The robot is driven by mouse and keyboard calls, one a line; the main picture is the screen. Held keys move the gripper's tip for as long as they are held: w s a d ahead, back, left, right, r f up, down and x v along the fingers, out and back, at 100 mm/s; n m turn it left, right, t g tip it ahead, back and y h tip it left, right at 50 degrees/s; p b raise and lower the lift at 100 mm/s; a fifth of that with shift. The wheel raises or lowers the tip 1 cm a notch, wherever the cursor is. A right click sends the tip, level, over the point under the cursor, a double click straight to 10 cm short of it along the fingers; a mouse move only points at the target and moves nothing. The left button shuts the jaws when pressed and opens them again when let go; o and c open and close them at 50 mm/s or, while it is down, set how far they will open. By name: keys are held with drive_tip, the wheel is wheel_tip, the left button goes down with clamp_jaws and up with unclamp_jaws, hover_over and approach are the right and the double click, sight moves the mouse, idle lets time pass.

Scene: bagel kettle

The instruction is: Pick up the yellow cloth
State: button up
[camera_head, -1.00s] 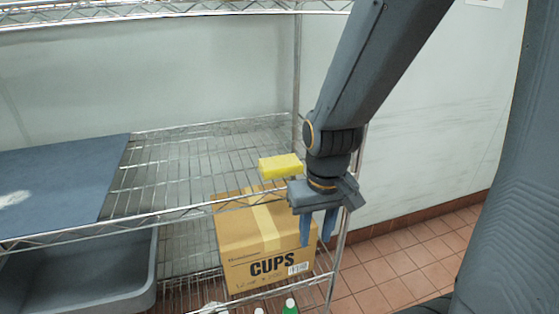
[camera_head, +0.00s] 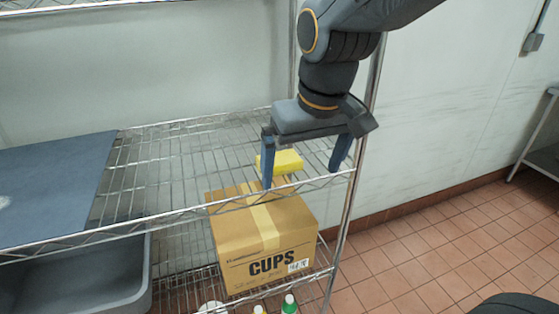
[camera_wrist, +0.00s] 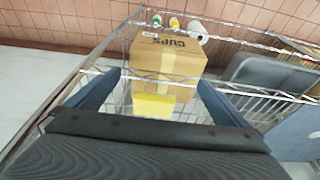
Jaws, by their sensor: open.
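The yellow cloth (camera_head: 284,162), a small folded block, lies on the wire shelf (camera_head: 180,165) near its right front corner. It also shows in the wrist view (camera_wrist: 153,106), between my two fingers and beyond them. My gripper (camera_head: 304,178) is open and empty, pointing down. In the head view its left finger covers the cloth's left end, and its right finger is apart from the cloth on the right. I cannot tell exactly how far the fingertips are above the shelf.
A cardboard CUPS box (camera_head: 262,240) stands on the lower shelf below the cloth. A blue board (camera_head: 50,180) covers the shelf's left part, with a grey bin (camera_head: 90,285) under it. A shelf post (camera_head: 352,200) stands close at the right. Bottles (camera_head: 289,303) stand low in front.

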drive_tip(key=p, duration=0.3)
hover_over(279, 159)
drive_tip(key=s, duration=0.2)
drive_tip(key=shift+w+d, duration=0.1)
drive_tip(key=shift+d, duration=0.25)
drive_tip(key=shift+p+x, duration=0.3)
drive_tip(key=shift+x, duration=2.35)
drive_tip(key=shift+w+r, duration=0.1)
drive_tip(key=shift+w, duration=0.05)
drive_tip(key=c, duration=1.1)
drive_tip(key=shift+r, duration=0.15)
